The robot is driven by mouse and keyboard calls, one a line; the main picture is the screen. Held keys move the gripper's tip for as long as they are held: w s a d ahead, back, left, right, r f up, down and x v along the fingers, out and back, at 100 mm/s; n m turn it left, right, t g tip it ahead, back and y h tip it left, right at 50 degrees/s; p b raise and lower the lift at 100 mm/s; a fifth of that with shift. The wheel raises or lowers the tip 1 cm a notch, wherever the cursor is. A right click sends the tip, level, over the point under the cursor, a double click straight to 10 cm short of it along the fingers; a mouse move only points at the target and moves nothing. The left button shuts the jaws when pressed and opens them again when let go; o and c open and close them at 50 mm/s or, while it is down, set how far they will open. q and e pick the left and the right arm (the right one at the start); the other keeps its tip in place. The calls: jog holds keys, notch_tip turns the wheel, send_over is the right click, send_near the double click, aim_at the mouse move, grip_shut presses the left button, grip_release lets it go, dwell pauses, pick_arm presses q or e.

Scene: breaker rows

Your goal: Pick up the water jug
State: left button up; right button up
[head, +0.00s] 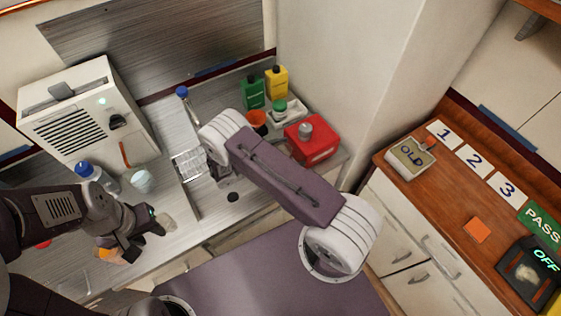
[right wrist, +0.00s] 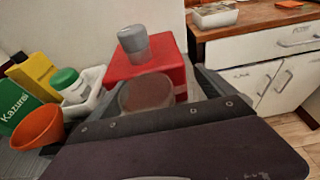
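No object is plainly marked as the water jug. A clear, blue-capped container (head: 86,169) stands on the counter at left, beside the white machine. In the head view my right arm hides this gripper.
A red container (head: 313,140) with a grey cap stands right of my right arm. An orange cup (head: 257,121), green bottle (head: 252,92) and yellow bottle (head: 276,82) crowd the back. A pale cup (head: 142,180) stands by the machine. A wooden counter (head: 448,195) is at right.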

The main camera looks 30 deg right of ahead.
jog(key=shift+a, duration=0.1)
jog(key=c, duration=0.6)
jog(key=shift+o, duration=0.2)
jog(key=shift+r, duration=0.2)
notch_tip(320, 180, up, 4)
jog(key=shift+s+b, duration=0.15)
jog(key=shift+b, duration=0.4)
jog(key=s+d+r+b, duration=0.1)
jog(key=s+d+r, duration=0.3)
jog(key=s, duration=0.6)
notch_tip(320, 180, up, 3)
jog(key=shift+s+d+f, duration=0.15)
jog(key=shift+s+d, duration=0.05)
jog(key=shift+s, duration=0.15)
